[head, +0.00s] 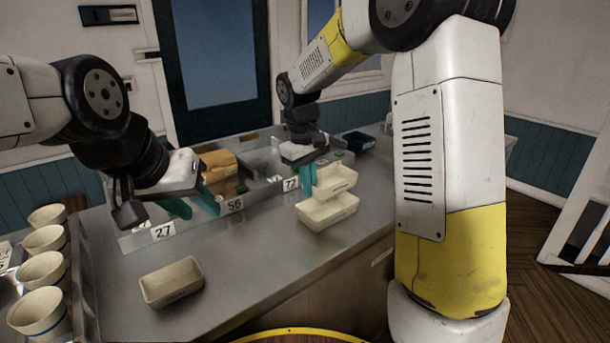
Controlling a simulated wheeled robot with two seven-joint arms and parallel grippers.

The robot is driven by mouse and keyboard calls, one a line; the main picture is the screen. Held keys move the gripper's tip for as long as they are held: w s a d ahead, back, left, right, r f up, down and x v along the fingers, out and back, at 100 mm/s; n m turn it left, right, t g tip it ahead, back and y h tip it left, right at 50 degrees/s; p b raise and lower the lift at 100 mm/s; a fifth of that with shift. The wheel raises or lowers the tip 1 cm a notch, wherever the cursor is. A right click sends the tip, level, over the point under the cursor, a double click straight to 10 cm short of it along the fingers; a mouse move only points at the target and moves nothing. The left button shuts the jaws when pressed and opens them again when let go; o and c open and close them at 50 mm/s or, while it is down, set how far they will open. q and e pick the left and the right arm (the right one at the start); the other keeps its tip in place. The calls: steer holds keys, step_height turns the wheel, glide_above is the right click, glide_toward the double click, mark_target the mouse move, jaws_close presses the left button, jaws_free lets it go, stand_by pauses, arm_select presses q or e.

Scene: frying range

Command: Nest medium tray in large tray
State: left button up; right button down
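A cream tray, apparently the large tray (328,213), sits on the steel counter right of centre. A smaller cream tray, apparently the medium tray (338,181), is just above it, over its far part; I cannot tell whether they touch. My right gripper (316,173) is at the upper tray's left end, with a teal finger against its wall. It looks shut on that wall. Another cream tray (172,283) sits alone at the counter's front left. My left gripper (192,206) is open and empty, its teal fingers apart above the counter, behind the lone tray.
Clear numbered bins (235,206) line the back of the counter, one holding orange-brown items (217,160). Several cream cups (42,270) stand at the left. A dark blue container (358,141) is at the back right. The front middle of the counter is clear.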

steer(key=shift+f, duration=2.85)
steer(key=c, duration=1.6)
jaws_free()
steer(key=shift+r, duration=0.1)
step_height(320, 180, up, 8)
steer(key=shift+s+a+f, duration=0.25)
steer(key=shift+s+a, duration=0.05)
steer(key=shift+a, duration=0.15)
